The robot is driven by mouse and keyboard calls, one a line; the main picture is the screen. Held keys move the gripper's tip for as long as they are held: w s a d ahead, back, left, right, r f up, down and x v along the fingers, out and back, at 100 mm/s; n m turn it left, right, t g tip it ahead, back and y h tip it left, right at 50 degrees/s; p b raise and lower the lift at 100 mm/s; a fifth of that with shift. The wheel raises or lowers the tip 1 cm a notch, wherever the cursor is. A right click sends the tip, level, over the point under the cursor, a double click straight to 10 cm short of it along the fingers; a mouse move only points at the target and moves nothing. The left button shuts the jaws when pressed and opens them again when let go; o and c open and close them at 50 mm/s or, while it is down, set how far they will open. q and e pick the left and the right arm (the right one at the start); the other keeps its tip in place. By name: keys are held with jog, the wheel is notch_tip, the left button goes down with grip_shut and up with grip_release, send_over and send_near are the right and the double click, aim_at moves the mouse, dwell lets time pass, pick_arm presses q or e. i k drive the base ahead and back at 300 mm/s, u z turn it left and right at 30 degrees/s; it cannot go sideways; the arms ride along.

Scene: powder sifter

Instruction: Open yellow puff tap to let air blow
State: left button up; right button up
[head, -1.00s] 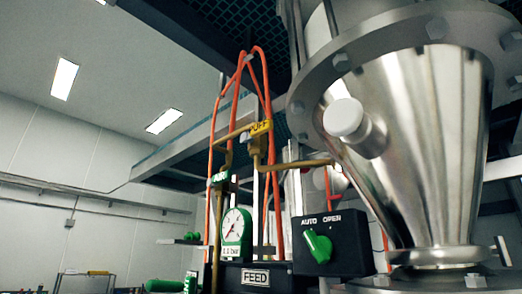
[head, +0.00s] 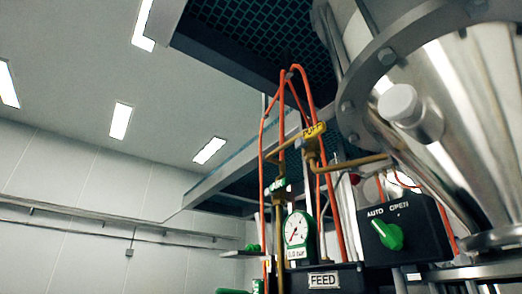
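The yellow puff tap (head: 313,131) is a small yellow lever lettered PUFF, high in the middle of the head view. It sits on brass-coloured pipework, and a brass pipe runs from it to the right towards the steel hopper. An orange hose arches up behind it. A green-and-white labelled fitting (head: 277,186) is lower to the left, its lettering too small to read surely. Neither of my grippers shows in this view.
A round gauge (head: 299,229) with a green rim stands above the FEED label (head: 323,280). A black box (head: 408,231) marked AUTO and OPEN carries a green knob (head: 388,234). The steel hopper (head: 465,110) fills the right. A dark grated platform (head: 255,45) hangs overhead.

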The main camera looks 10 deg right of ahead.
aim_at(315, 129)
jog(key=u, duration=0.95)
jog(key=i, duration=1.15)
jog(key=u, duration=1.1)
jog(key=i, duration=1.55)
jog(key=z, duration=4.2)
